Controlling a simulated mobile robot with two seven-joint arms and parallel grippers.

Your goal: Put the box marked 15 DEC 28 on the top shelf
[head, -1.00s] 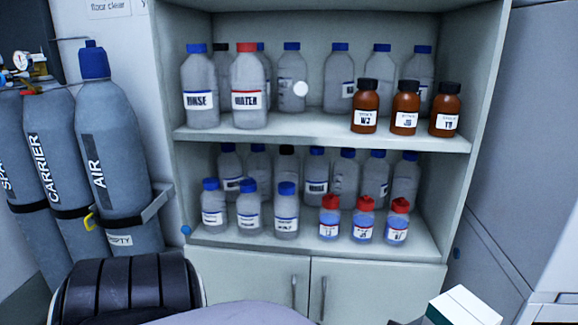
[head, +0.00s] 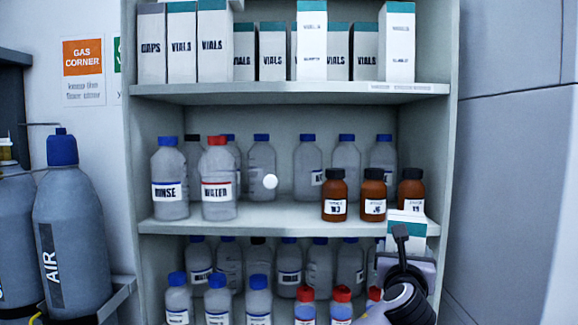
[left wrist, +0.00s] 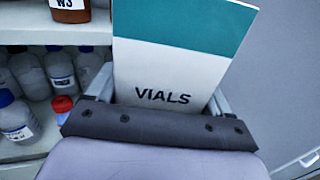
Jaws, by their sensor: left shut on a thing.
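My left gripper (head: 405,245) is shut on a white box with a teal band (head: 407,222), held in front of the right side of the middle shelf. In the left wrist view the same box (left wrist: 170,70) fills the middle and reads VIALS; no date can be read on it. The top shelf (head: 250,93) is above, carrying several white boxes with teal or grey tops. Two taller boxes, one in the middle (head: 312,45) and one at the right (head: 398,45), stand near its front. My right gripper is not in view.
Brown bottles (head: 373,193) stand close behind and above the held box. Clear bottles (head: 170,185) fill the middle shelf's left. On the top shelf, front gaps show left and right of the middle tall box. The cabinet's right side wall (head: 440,150) is near.

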